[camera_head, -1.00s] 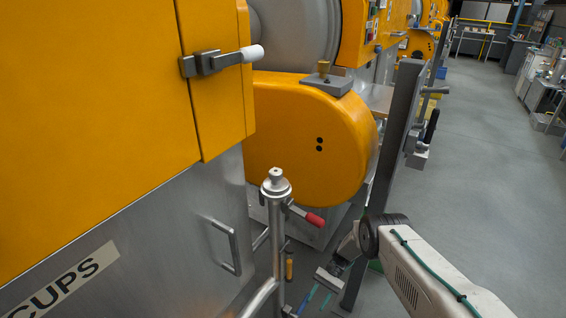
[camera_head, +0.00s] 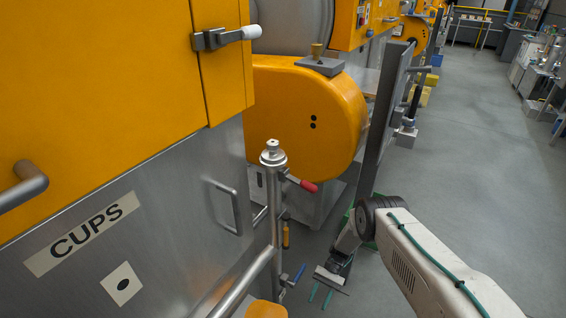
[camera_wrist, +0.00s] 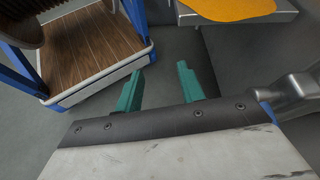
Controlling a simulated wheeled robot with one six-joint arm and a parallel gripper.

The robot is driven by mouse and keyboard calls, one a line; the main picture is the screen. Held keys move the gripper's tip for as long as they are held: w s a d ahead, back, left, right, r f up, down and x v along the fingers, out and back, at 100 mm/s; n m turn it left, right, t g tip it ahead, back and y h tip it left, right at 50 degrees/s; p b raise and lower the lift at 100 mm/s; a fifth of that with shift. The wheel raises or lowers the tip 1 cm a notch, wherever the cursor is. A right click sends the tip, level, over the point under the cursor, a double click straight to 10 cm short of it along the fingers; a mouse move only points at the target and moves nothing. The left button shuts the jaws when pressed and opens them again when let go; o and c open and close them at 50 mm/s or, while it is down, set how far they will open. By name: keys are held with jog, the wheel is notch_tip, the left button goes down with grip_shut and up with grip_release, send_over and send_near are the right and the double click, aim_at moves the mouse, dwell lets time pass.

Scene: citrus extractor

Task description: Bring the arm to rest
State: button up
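My gripper (camera_head: 320,293) hangs low at the end of my arm, near the floor in the lower middle of the head view. Its two green fingers also show in the wrist view (camera_wrist: 160,88), spread apart with nothing between them. Grey floor shows in the gap. My arm, with a white link and a dark joint, comes in from the lower right and bends down. The gripper is to the right of the metal pipe post and touches nothing that I can see.
A pipe post with a red-handled valve (camera_head: 302,184) stands left of my gripper. A grey upright (camera_head: 385,120) rises behind my arm. Open floor (camera_head: 470,170) lies right.

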jog(key=d+r+n+t+h, duration=0.2)
jog(key=d+r, duration=0.2)
jog(key=r, duration=1.8)
jog(key=d+r+n+t+h, duration=0.1)
jog(key=d+r+h, duration=0.25)
jog(key=r, duration=1.75)
jog(key=s+d+r+t, duration=0.2)
jog(key=s+r+t, duration=0.1)
jog(key=s+r, duration=0.5)
jog(key=s+d+r+n+t+h, duration=0.1)
jog(key=s+r+t, duration=0.2)
jog(key=s+r, duration=0.5)
jog(key=s+d+r+t, duration=0.2)
jog(key=s+r+t, duration=0.1)
jog(key=s+r, duration=0.5)
jog(key=shift+s+d+r+t, duration=0.15)
jog(key=shift+s+d+t, duration=0.25)
jog(key=shift+s, duration=0.7)
